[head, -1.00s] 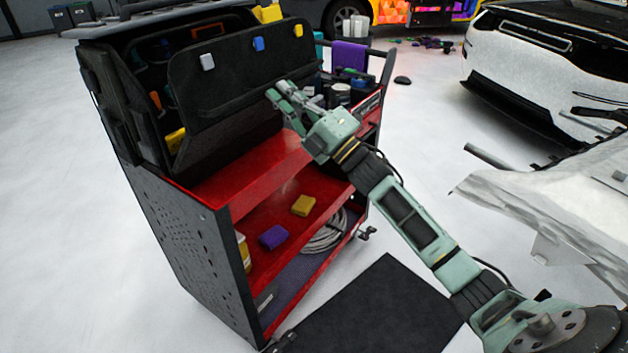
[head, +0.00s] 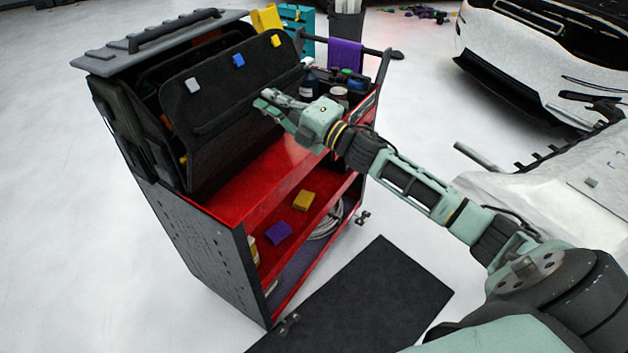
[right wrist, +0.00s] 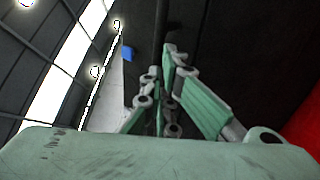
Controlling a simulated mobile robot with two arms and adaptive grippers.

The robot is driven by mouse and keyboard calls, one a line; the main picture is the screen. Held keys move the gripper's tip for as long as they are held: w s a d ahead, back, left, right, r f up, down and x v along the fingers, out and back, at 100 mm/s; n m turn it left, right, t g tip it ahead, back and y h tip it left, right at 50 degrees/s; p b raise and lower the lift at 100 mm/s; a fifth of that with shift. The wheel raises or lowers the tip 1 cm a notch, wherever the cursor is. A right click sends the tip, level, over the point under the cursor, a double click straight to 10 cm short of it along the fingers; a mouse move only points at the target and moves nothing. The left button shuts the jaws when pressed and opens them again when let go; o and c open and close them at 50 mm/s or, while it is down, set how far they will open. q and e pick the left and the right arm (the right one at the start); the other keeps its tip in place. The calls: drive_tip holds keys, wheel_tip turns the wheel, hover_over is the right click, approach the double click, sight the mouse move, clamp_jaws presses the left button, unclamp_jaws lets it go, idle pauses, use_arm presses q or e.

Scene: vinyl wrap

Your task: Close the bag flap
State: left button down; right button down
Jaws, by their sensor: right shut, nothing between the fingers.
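The black tool bag stands on top of the red and dark cart. Its front flap (head: 228,88) is a dark panel with white, blue and yellow tabs along its upper edge, and it leans near upright against the bag. A gap shows behind it at the left, so the bag's inside is partly visible. My right gripper (head: 262,98) is shut and empty, its fingertips at the flap's lower right part; I cannot tell if they touch. In the right wrist view the shut fingers (right wrist: 168,62) point at the dark flap surface. My left gripper is not in view.
The cart's red shelves (head: 250,190) hold a yellow block (head: 303,201) and a purple block (head: 278,232). Bottles (head: 309,80) and a purple cloth (head: 346,56) sit at its right end. A black mat (head: 365,295) lies on the floor. A white car (head: 530,60) stands at the right.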

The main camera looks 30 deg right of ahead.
sight(244, 78)
drive_tip(key=shift+g+h, duration=0.4)
drive_tip(key=shift+g, duration=0.5)
drive_tip(key=shift+w+a+r+p, duration=0.45)
drive_tip(key=shift+w+r+p, duration=0.35)
drive_tip(key=shift+p, duration=1.15)
drive_tip(key=shift+w+a+r+p, duration=0.4)
drive_tip(key=shift+w+r+p, duration=0.3)
drive_tip(key=shift+p, duration=1.25)
drive_tip(key=shift+w+a, duration=0.25)
drive_tip(key=shift+w, duration=0.35)
drive_tip(key=x, duration=0.3)
drive_tip(key=shift+w+a+r+p, duration=0.1)
drive_tip(key=shift+w+p, duration=0.2)
drive_tip(key=shift+p, duration=0.1)
drive_tip(key=shift+w+a+r, duration=0.15)
drive_tip(key=shift+w+a, duration=0.05)
drive_tip(key=shift+w, duration=0.2)
drive_tip(key=shift+r, duration=0.1)
